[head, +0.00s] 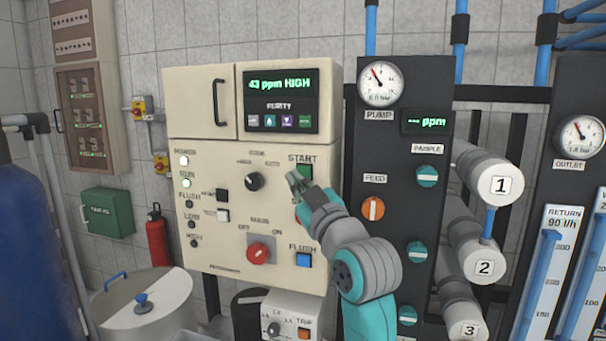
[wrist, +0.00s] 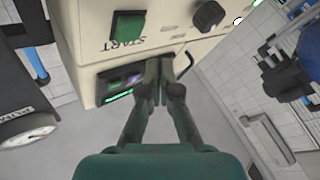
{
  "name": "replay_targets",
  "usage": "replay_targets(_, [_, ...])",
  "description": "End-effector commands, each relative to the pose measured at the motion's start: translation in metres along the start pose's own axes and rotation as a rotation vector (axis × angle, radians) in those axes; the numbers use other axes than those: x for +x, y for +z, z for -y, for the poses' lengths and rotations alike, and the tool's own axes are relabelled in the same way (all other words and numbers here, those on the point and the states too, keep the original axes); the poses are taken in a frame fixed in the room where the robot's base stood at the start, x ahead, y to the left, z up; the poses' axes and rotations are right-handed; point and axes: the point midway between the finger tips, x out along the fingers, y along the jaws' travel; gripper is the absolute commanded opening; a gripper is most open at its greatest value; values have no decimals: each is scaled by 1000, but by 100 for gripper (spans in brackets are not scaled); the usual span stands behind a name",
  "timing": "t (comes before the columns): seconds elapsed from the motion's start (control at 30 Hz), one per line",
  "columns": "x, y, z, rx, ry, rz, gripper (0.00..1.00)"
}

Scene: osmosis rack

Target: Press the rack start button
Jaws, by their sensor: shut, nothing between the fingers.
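The green start button (head: 304,172) sits on the cream control panel (head: 225,240), under the label START. It also shows upside down in the wrist view (wrist: 128,25), apart from my fingers there. My gripper (head: 293,178) is in front of the panel, its tips just left of and slightly below the button, overlapping its lower left edge in the head view. In the wrist view my gripper (wrist: 161,65) has its fingers together with nothing between them. I see no contact with the button. A stop button below START is hidden behind my arm.
A black selector knob (head: 254,181) is left of the start button. A red switch (head: 259,251) and a blue flush button (head: 303,260) sit lower. The display (head: 281,85) reads 43 ppm HIGH. The black frame with the pump gauge (head: 380,82) stands close right.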

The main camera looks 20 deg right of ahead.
Motion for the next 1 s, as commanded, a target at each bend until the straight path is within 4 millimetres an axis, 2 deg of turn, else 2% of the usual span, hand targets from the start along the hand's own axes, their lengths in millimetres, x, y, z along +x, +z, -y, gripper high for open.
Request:
replay_targets(0.33, [-17, -12, 13, 0, 0, 0, 0])
replay_targets(1.0, [-18, -13, 13, 0, 0, 1, 0])
